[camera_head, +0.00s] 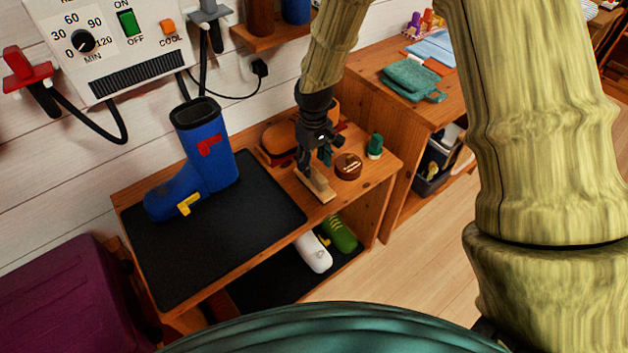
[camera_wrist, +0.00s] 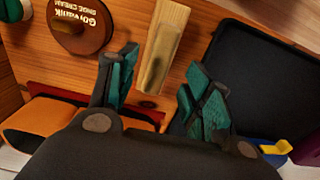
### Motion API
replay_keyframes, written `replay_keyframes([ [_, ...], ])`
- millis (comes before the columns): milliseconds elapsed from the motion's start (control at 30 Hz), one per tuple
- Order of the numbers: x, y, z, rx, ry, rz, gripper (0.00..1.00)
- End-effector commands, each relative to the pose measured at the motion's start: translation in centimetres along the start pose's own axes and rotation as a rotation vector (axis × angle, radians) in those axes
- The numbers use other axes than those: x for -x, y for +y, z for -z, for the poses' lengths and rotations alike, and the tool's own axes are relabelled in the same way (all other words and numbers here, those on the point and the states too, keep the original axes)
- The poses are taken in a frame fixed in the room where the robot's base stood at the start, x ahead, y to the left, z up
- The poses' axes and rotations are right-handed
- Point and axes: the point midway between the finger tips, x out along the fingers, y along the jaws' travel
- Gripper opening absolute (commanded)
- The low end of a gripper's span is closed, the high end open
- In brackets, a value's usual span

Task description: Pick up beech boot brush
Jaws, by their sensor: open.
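The beech boot brush, a pale narrow wooden block (camera_head: 321,190), lies on the wooden bench top near its front edge. In the wrist view it is the light wood bar (camera_wrist: 168,35) running up from between the fingertips; its bristles cannot be made out. My gripper (camera_head: 314,168) points down over the brush's back end. In the wrist view my gripper (camera_wrist: 160,82) is open, with a teal-padded finger on each side of the bar's near end. Whether a finger touches it I cannot tell.
A round shoe cream tin (camera_head: 348,166) and a small green-capped jar (camera_head: 375,146) stand close to the right of the brush. An orange-brown item (camera_head: 279,139) is behind. A blue boot (camera_head: 207,150) stands on the black mat (camera_head: 262,210) at left.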

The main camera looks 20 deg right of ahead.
Motion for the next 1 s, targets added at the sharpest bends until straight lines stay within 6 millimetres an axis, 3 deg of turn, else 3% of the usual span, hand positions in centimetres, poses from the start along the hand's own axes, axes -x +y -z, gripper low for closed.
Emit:
replay_keyframes([
  [233, -1.0, 0.1, 0.0, -0.002, -0.001, 0.0, 0.5],
  [600, -4.9, 0.3, 0.2, -0.004, 0.0, 0.0, 0.5],
  [967, -5.6, 0.3, 0.2, -0.004, 0.001, -0.001, 0.5],
  [1000, -5.6, 0.3, 0.2, -0.004, 0.001, -0.001, 0.46],
])
